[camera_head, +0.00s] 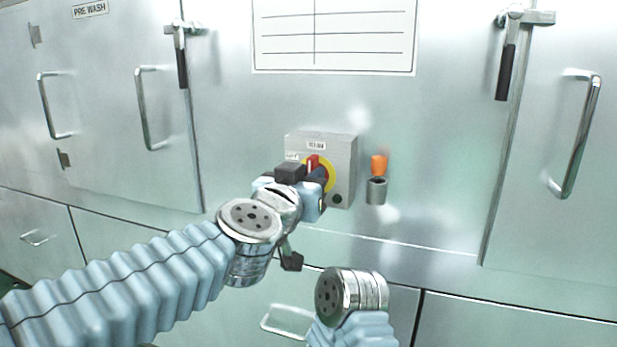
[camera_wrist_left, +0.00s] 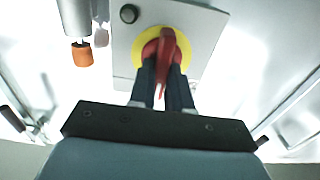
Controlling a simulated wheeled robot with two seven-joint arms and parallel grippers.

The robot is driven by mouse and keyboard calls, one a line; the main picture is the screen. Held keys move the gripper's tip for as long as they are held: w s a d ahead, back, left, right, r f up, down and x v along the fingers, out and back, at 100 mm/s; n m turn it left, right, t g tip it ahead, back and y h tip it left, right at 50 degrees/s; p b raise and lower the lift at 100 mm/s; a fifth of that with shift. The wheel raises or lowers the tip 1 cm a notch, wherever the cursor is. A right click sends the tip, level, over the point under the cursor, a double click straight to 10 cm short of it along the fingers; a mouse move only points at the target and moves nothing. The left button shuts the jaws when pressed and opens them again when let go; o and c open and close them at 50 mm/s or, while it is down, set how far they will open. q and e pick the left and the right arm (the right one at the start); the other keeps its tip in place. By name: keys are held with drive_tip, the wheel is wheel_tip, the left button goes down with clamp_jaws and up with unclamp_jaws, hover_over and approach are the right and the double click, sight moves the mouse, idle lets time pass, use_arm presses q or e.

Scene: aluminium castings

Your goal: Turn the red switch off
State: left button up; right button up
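The red switch (camera_head: 312,161) is a rotary handle on a yellow round plate, on the front of a grey box (camera_head: 341,150) fixed to the metal cabinet wall. In the head view its upper part points roughly upward, and my gripper hides the lower part. My left gripper (camera_head: 318,178) is at the switch. In the left wrist view, its two dark fingers (camera_wrist_left: 163,80) lie close on either side of the red handle (camera_wrist_left: 167,48) and appear shut on it. My right arm shows at the bottom of the head view, but its gripper does not.
An orange-topped grey fitting (camera_head: 377,190) sticks out just right of the box. A small black button (camera_head: 337,199) is low on the box. Cabinet doors with bar handles (camera_head: 577,135) and black-gripped latches (camera_head: 507,70) stand on both sides.

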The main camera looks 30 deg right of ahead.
use_arm(q)
drive_tip(key=shift+n, duration=0.3)
clamp_jaws()
drive_tip(key=shift+w+a+f+n+b, duration=0.1)
drive_tip(key=shift+n+b, duration=0.05)
drive_tip(key=shift+n, duration=2.75)
drive_tip(key=shift+w+a+f+n+b, duration=0.1)
drive_tip(key=shift+w+a+f+n, duration=0.05)
drive_tip(key=shift+n, duration=2.75)
drive_tip(key=shift+w+a+f+n+b, duration=0.1)
drive_tip(key=shift+n+b, duration=0.05)
drive_tip(key=shift+n, duration=2.75)
drive_tip(key=o, duration=0.7)
unclamp_jaws()
drive_tip(key=shift+c, duration=0.2)
drive_tip(key=shift+f, duration=0.1)
